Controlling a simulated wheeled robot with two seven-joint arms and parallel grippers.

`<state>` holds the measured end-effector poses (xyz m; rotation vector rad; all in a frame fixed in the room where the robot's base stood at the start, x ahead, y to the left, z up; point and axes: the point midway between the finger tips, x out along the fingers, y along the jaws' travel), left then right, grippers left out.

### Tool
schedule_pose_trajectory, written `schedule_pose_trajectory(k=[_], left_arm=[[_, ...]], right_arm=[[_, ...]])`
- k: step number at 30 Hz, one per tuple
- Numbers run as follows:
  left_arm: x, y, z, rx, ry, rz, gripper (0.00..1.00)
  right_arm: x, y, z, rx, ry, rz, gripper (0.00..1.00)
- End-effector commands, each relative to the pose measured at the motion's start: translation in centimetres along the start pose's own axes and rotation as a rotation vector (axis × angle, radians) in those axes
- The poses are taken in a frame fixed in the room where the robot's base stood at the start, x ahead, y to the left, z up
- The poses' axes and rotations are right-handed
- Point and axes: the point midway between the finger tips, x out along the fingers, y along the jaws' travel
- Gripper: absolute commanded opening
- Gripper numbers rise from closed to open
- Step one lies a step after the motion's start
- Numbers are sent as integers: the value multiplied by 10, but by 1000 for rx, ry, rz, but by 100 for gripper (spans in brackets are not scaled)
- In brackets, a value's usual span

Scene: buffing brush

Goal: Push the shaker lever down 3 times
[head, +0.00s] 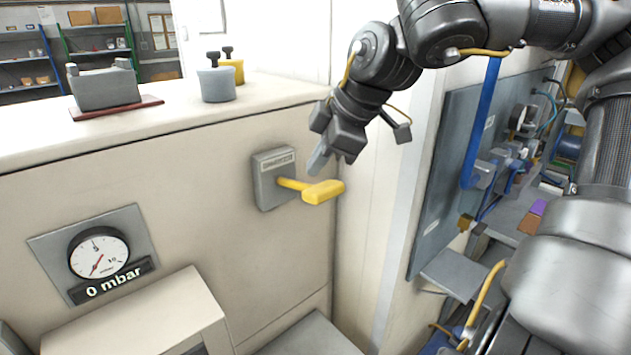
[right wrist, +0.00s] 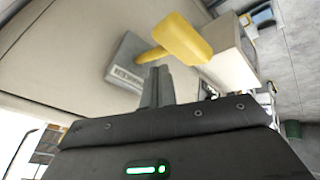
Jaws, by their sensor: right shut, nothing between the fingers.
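The yellow shaker lever (head: 322,191) sticks out from a grey wall plate (head: 272,178) on the front of a beige cabinet. Its shaft looks close to level, with the thick handle at the outer end. My right gripper (head: 318,163) is shut and empty, its fingertips just above the handle in the head view. In the right wrist view, the shut fingers (right wrist: 157,86) point toward the lever (right wrist: 183,38) and its plate (right wrist: 128,68). I cannot tell whether the fingertips touch the handle. My left gripper is out of view.
A pressure gauge (head: 98,254) reading "0 mbar" is on the cabinet front at left. Grey and yellow canisters (head: 216,84) and a grey block on a red-brown board (head: 117,107) stand on the cabinet top. A beige box (head: 150,318) juts out below.

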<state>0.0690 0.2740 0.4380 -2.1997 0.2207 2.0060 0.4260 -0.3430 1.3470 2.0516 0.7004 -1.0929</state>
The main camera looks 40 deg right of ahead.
Motion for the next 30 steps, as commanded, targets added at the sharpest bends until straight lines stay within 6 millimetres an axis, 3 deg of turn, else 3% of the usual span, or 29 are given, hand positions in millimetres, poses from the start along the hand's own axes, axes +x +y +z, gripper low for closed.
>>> schedule_pose_trajectory(k=[8,22,30], left_arm=[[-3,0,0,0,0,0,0],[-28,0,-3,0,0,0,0],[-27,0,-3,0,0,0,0]], right_arm=[[-4,2,-3,0,1,1,0],[-34,24,-25,-1,1,2,0],[-35,25,-26,-1,1,1,0]])
